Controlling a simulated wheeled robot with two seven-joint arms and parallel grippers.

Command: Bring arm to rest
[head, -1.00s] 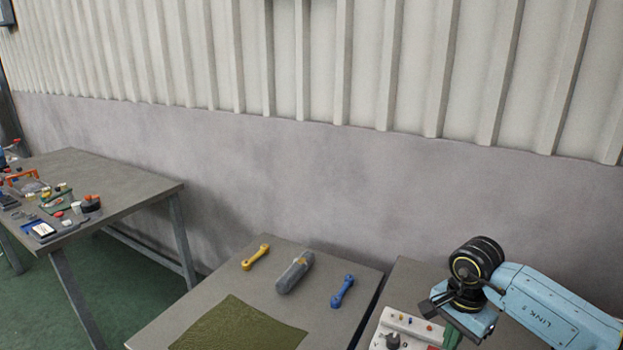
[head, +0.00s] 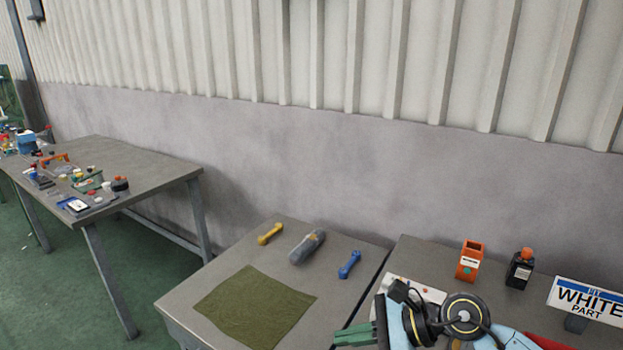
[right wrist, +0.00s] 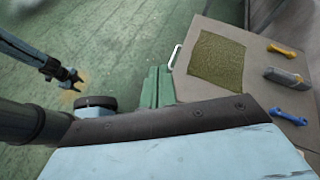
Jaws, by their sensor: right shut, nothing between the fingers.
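My right arm, light blue with black joints, shows at the bottom right of the head view. Its right gripper (head: 354,337) has green fingers, which are shut and empty, at the near edge of the right-hand bench. The fingers also show in the right wrist view (right wrist: 157,88), beside the edge of the bench with the cloth. What looks like my left gripper (right wrist: 72,79) hangs over the green floor at the upper left of the right wrist view. It is too small to tell whether it is open.
An olive cloth (head: 254,307), a yellow wrench-like part (head: 270,234), a grey tool (head: 307,247) and a blue part (head: 349,265) lie on the middle bench. An orange holder (head: 469,261), a black bottle (head: 520,269) and a "WHITE PART" sign (head: 590,299) stand at right.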

